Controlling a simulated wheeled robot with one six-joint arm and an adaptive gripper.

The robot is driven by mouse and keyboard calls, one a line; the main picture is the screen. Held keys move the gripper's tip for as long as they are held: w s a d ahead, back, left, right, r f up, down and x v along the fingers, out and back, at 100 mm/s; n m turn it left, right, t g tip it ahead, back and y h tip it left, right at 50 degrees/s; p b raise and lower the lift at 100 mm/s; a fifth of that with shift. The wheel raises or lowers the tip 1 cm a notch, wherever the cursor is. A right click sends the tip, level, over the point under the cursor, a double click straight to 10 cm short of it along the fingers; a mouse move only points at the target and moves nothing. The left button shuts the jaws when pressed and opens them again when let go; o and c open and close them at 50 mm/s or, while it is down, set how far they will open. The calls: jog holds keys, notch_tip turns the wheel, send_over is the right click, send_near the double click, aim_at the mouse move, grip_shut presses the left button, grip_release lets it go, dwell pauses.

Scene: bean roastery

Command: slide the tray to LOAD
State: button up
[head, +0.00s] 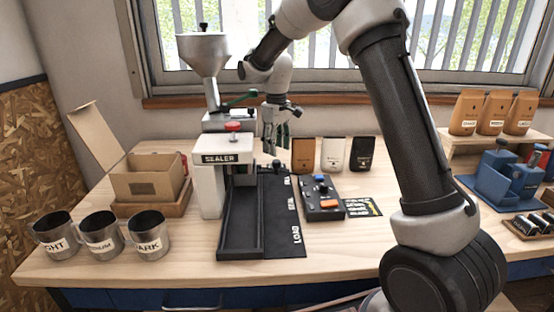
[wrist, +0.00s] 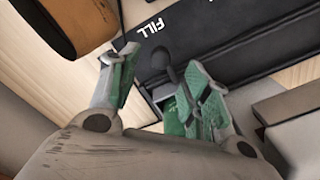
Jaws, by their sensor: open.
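The black slide track (head: 240,225) runs from the front of the bench back past the sealer (head: 219,158). Its label strip (head: 284,220) reads LOAD at the front end, with further labels behind. My gripper (head: 273,147) is over the back end of the track, beside the sealer. A dark round knob on a stem, seemingly the tray's handle (wrist: 166,58), stands near the FILL label in the wrist view; it also shows in the head view (head: 276,165). My gripper (wrist: 160,68) is open, with green-padded fingers on either side of the knob. The tray's body is mostly hidden.
A control box (head: 320,197) stands right of the strip, with coffee bags (head: 335,154) behind it. Several metal mugs (head: 102,236) and an open carton (head: 148,178) stand at left. The front stretch of the track looks clear.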

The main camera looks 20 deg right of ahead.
aim_at(277, 161)
notch_tip(277, 161, down, 6)
jog(key=shift+r, duration=0.25)
grip_shut()
